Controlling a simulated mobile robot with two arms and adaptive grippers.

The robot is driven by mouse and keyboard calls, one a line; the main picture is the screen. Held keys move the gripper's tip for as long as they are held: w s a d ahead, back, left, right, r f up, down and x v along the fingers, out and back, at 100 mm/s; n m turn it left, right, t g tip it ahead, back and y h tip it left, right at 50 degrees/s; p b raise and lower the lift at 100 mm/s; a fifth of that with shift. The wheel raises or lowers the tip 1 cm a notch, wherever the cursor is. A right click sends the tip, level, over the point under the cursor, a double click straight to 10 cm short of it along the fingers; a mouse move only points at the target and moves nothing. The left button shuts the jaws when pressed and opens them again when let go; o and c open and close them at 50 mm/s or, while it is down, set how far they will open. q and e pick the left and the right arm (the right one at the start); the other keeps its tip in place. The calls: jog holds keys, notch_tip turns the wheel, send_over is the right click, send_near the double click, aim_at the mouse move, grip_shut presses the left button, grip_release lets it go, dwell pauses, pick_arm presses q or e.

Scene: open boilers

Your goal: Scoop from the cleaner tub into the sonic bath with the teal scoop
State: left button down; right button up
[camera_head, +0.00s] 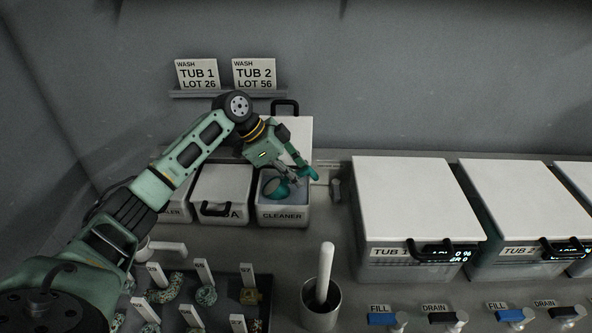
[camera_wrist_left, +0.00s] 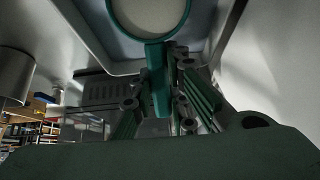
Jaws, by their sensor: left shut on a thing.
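The cleaner tub (camera_head: 283,214) is a white box labelled CLEANER. Its lid stands raised behind it, and grey-blue contents show inside. My left gripper (camera_head: 301,173) is over the tub opening, shut on the teal scoop (camera_head: 276,188). The scoop's bowl is at the tub's mouth; how deep it sits is unclear. In the left wrist view the scoop's round teal rim (camera_wrist_left: 150,32) surrounds a pale grey interior, and its handle runs between the fingers. Whether the bowl holds cleaner I cannot tell. No label reading sonic bath is legible. My right gripper is not in view.
Two closed white containers stand left of the cleaner tub, one of them a lidded box (camera_head: 222,190). Closed boilers TUB 1 (camera_head: 415,200) and TUB 2 (camera_head: 530,200) stand right. A metal cup (camera_head: 320,310) with a white-handled tool and a dark tray of labelled samples are in front.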

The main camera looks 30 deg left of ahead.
pick_arm(q)
jog(key=shift+r+p, duration=1.4)
jog(key=shift+r, duration=1.95)
jog(key=d+y+p, duration=0.1)
jog(key=p, duration=0.1)
jog(key=w+d+r+g+p, duration=0.1)
jog(key=p, duration=0.2)
jog(key=shift+d+r+y+p, duration=0.1)
jog(key=shift+d+y+p, duration=0.05)
jog(key=shift+y+p, duration=0.25)
jog(key=d+p, duration=0.1)
jog(key=p, duration=0.1)
jog(key=w+d+r+y+p, duration=0.1)
jog(key=p, duration=0.1)
jog(key=shift+g+y, duration=0.3)
jog(key=shift+w+d+r+g+y+p, duration=0.15)
jog(key=shift+w+d+g+y+p, duration=0.15)
jog(key=shift+d+y+p, duration=0.35)
jog(key=shift+s+a, duration=0.1)
jog(key=shift+a, duration=0.05)
